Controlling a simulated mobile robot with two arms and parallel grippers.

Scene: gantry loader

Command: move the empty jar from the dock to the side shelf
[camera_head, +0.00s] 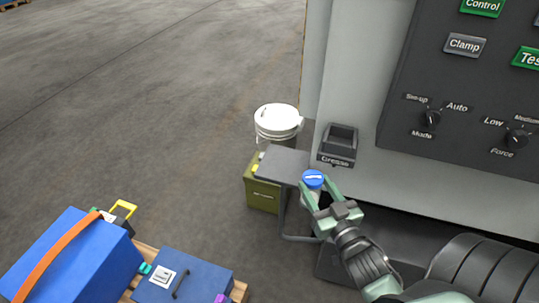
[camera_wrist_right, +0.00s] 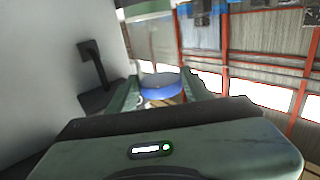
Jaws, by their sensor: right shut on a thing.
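The jar (camera_head: 313,181) has a blue lid and a pale body. My right gripper (camera_head: 318,194) is shut on it, with a finger on each side below the lid. In the right wrist view the blue lid (camera_wrist_right: 163,84) shows between the two fingers (camera_wrist_right: 163,92). The dock (camera_head: 337,146), a dark holder labelled "Grease", is on the machine front just above and right of the jar, and looks empty. The side shelf (camera_head: 284,164) is a small grey plate left of the jar. The jar is close to its right edge; I cannot tell whether they touch. My left gripper is not in view.
A white bucket (camera_head: 278,121) and an olive box (camera_head: 262,192) stand behind and left of the shelf. The machine panel (camera_head: 463,90) with knobs and buttons rises at right. Blue cases (camera_head: 183,279) sit on a pallet at lower left. The shelf top looks bare.

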